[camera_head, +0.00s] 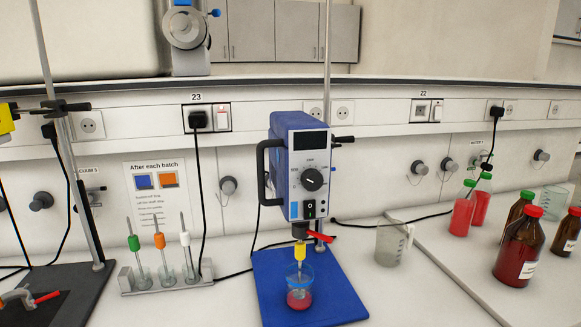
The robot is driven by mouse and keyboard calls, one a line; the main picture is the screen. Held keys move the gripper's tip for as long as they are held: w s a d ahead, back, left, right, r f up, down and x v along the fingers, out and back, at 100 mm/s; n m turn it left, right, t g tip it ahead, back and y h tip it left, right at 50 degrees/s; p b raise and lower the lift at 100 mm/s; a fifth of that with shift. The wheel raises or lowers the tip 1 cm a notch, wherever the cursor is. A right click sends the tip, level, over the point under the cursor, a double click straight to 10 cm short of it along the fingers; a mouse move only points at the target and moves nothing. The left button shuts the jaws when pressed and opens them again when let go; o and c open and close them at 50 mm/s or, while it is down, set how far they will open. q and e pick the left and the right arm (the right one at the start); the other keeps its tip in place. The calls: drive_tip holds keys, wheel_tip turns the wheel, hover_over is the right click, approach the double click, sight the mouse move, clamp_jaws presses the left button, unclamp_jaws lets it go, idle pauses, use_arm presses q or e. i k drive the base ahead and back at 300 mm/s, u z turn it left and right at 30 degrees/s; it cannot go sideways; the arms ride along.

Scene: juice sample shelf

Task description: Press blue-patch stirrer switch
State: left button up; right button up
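A blue overhead stirrer (291,135) with a light grey front stands on a rod in the middle of the view. Its front carries a dark display, a black dial (312,179) and a small blue patch (294,210) at the lower left. Beside the patch is a small dark switch (309,209) with a green part; its position is too small to tell. Below, a yellow chuck (300,251) holds a shaft that reaches into a beaker of red liquid (299,290) on a blue base plate (265,274). Neither gripper is in view.
A rack of three capped probes (165,283) stands left, below an "After each batch" sign (157,197). A black base plate (77,290) is at far left. An empty beaker (391,243) stands right, with several red and brown bottles (519,246) beyond. Black cables run to wall sockets.

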sight(309, 205)
drive_tip(key=u, duration=1.45)
drive_tip(key=k, duration=1)
drive_tip(key=z, duration=1.45)
drive_tip(key=i, duration=0.5)
drive_tip(key=u, duration=0.05)
